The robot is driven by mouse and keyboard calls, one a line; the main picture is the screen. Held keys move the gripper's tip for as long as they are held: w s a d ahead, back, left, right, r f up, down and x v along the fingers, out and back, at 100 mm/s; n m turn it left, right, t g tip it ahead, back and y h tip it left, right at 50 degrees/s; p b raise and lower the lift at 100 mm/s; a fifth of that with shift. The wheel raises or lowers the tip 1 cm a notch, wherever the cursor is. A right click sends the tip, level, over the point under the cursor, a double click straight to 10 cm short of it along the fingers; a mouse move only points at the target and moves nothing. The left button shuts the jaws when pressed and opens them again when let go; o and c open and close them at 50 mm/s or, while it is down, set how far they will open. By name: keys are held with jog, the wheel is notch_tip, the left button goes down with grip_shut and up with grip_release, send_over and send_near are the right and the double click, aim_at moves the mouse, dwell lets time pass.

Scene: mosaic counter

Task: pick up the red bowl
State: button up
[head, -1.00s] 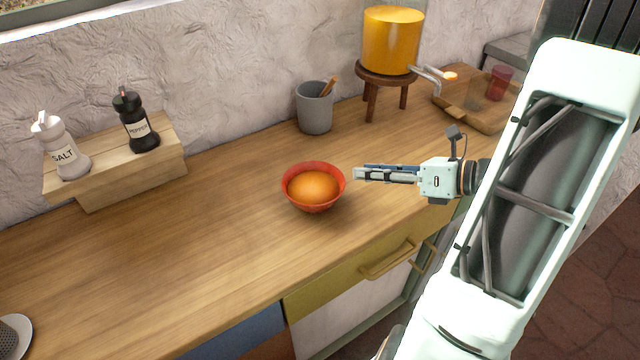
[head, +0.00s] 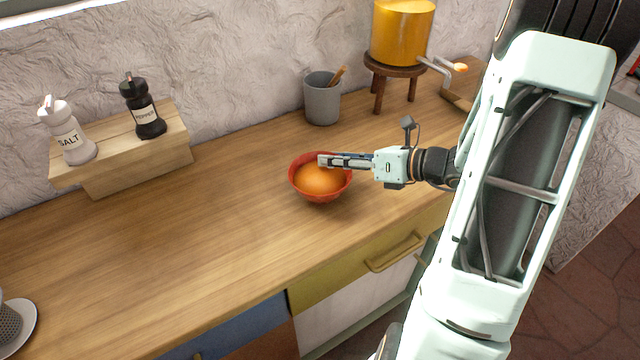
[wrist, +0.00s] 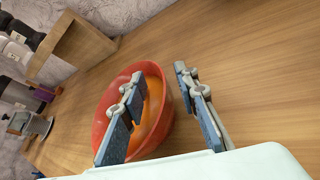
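In the wrist view the bowl (wrist: 104,112) lies at the left centre, partly covered by one finger. My gripper (head: 326,160) is over the bowl's right and back part in the head view. In the wrist view my gripper (wrist: 156,82) has its fingers apart, one over the inside of the bowl and the other outside past its rim. Nothing is held between them. I cannot tell whether a finger touches the bowl.
A grey cup (head: 322,100) with a wooden utensil stands behind the bowl. A yellow pot (head: 402,35) sits on a stool-like stand at the back right. Salt (head: 70,135) and pepper (head: 143,108) shakers stand on a wooden riser at the left. The counter left of the bowl is clear.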

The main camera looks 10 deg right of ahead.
jog(key=shift+c, duration=0.2)
grip_shut()
jog(key=shift+r, duration=0.1)
